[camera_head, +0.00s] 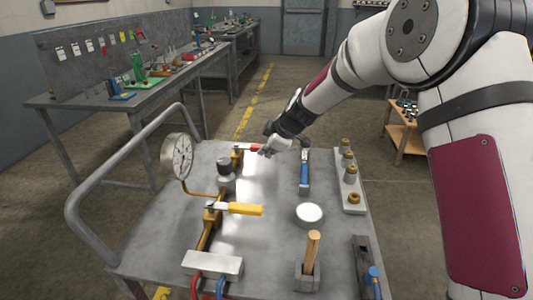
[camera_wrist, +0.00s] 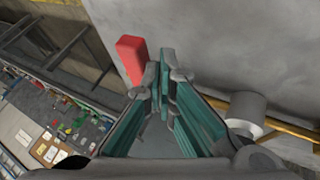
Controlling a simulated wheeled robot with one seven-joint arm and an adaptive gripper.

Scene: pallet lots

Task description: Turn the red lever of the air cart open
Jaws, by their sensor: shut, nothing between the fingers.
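The red lever (camera_head: 248,147) sits on a brass valve at the far end of the pipe on the air cart (camera_head: 165,240). It points right, crosswise to the pipe, and its right end is close to my gripper. My gripper (camera_head: 267,151) is shut and empty, low over the far part of the cart top. In the wrist view the red lever (camera_wrist: 132,58) stands just left of my shut fingertips (camera_wrist: 166,68). I cannot tell whether they touch. The brass valve is partly hidden in the head view.
A yellow lever (camera_head: 245,209), a pressure gauge (camera_head: 181,157) and a dark knob (camera_head: 225,166) are near the pipe. A blue-handled tool (camera_head: 304,172), a round white-topped part (camera_head: 309,213) and a fittings strip (camera_head: 349,182) lie right. A curved handrail (camera_head: 110,160) borders the left.

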